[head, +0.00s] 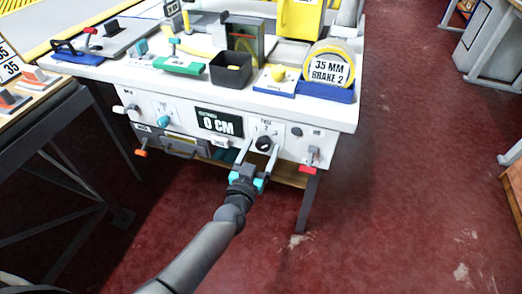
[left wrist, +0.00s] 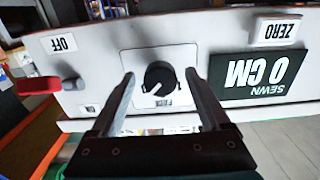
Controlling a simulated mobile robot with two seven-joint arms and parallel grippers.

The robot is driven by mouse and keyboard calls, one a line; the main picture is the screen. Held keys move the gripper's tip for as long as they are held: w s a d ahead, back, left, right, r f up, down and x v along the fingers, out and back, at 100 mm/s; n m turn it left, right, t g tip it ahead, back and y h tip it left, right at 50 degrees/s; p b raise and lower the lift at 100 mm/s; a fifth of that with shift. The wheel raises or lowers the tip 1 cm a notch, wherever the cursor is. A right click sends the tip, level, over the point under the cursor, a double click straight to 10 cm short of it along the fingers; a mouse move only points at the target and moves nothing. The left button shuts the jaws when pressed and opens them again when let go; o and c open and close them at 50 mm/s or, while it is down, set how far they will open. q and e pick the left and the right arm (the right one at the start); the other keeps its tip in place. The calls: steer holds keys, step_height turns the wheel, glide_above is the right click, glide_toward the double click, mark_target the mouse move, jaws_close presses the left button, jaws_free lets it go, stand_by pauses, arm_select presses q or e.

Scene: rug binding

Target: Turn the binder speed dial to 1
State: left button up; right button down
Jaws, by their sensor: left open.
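The black round speed dial (head: 264,143) sits on a white plate on the front panel of the binder table, right of the display. In the left wrist view, which is upside down, the dial (left wrist: 160,78) has a white pointer line slanting toward the picture's lower left. My left gripper (head: 258,149) is open in front of the panel. In the left wrist view its fingers (left wrist: 159,85) stand on both sides of the dial, with visible gaps. My right gripper is out of view.
A dark display (head: 219,123) reads 0 CM, with a ZERO button (head: 220,142) below it. A red lever (head: 308,168) hangs at the panel's right. A black bin (head: 231,75) and a yellow tape roll (head: 331,67) stand on the tabletop.

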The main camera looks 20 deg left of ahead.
arm_select(q)
jaws_close()
stand_by(0.7)
